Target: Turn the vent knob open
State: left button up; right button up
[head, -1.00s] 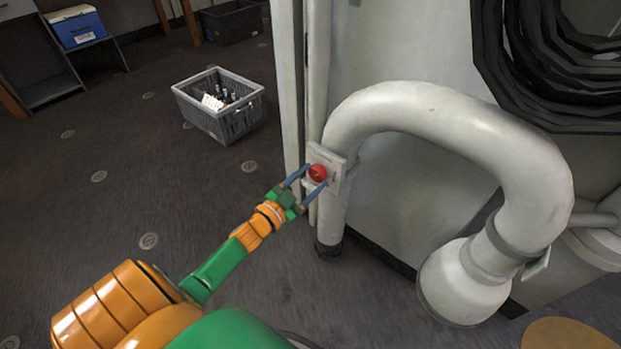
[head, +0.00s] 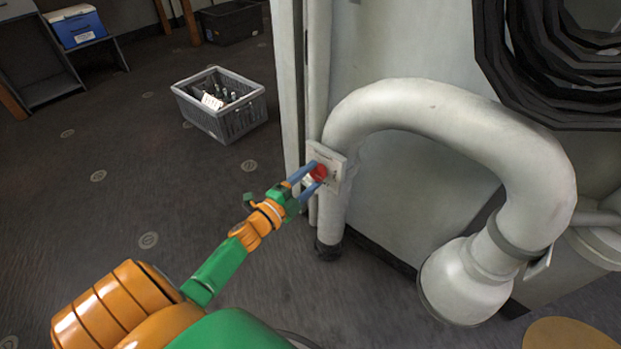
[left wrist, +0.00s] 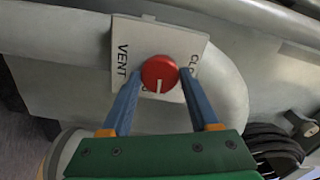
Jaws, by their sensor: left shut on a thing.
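The red vent knob (head: 318,173) sits on a pale square plate (head: 338,160) fixed at the upright part of a thick pipe. My left gripper (head: 309,180) is shut on the knob, a blue finger on each side. In the left wrist view the round knob (left wrist: 159,73) lies between the fingertips, and its white mark points down the picture. The plate (left wrist: 140,40) reads "VENT" at the left and "CLO" at the right, the rest hidden by a finger. Lettering below the knob is mostly covered. My right gripper is not in view.
The thick white pipe (head: 430,105) arches to the right of the knob. Black coiled hose (head: 535,75) hangs at the upper right. A grey crate (head: 235,125) with bottles stands on the floor behind. The floor left of my arm is clear.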

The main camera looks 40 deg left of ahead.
pick_arm(q)
jog(key=shift+m, duration=0.6)
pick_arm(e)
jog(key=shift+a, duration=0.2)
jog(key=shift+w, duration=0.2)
pick_arm(q)
jog(key=o, duration=1.4)
jog(key=shift+c, duration=0.2)
jog(key=s+p, duration=0.1)
jog(key=s, duration=0.6)
jog(key=shift+a, duration=0.3)
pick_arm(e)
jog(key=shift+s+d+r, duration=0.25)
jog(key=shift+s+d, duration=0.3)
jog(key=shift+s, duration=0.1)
